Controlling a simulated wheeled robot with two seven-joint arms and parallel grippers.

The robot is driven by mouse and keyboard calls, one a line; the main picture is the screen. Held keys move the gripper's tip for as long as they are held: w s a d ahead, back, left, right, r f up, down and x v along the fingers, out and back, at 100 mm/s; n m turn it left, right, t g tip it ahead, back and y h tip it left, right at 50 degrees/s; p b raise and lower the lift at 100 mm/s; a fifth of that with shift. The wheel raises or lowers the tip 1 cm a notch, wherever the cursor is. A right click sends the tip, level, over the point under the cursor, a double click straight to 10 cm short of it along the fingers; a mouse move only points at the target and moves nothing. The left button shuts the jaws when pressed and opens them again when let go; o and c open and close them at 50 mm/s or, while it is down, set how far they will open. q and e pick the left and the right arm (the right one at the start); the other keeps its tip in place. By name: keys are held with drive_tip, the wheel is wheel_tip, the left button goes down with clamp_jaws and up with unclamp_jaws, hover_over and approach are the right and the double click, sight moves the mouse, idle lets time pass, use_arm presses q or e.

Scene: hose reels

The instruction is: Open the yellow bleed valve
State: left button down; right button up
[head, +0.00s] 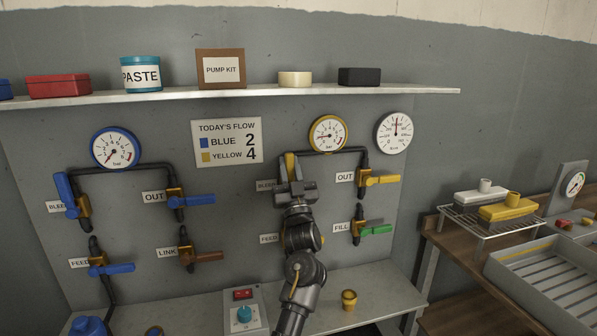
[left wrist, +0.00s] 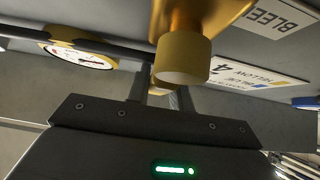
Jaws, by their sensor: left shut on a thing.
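The yellow bleed valve's handle (head: 290,164) points up, nearly upright, beside the partly covered BLEED label (head: 265,186). My left gripper (head: 290,181) is shut on this handle and hides the valve body behind it in the head view. In the left wrist view, the brass-yellow valve hub (left wrist: 183,58) is close in front of the gripper (left wrist: 163,92), and the handle between the fingers is mostly hidden. The yellow-rimmed gauge (head: 328,134) is just right of the handle; its needle points to the lower left. My right gripper is not in view.
The yellow OUT handle (head: 382,180) and green FILL handle (head: 376,230) are to the right. Blue handles (head: 198,201) and a brown LINK handle (head: 208,256) are to the left. A shelf (head: 230,93) runs above.

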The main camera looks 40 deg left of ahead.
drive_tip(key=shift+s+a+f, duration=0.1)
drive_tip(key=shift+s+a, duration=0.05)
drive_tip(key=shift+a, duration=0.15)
use_arm(q)
drive_tip(key=c, duration=1.2)
unclamp_jaws()
drive_tip(key=shift+c, duration=0.2)
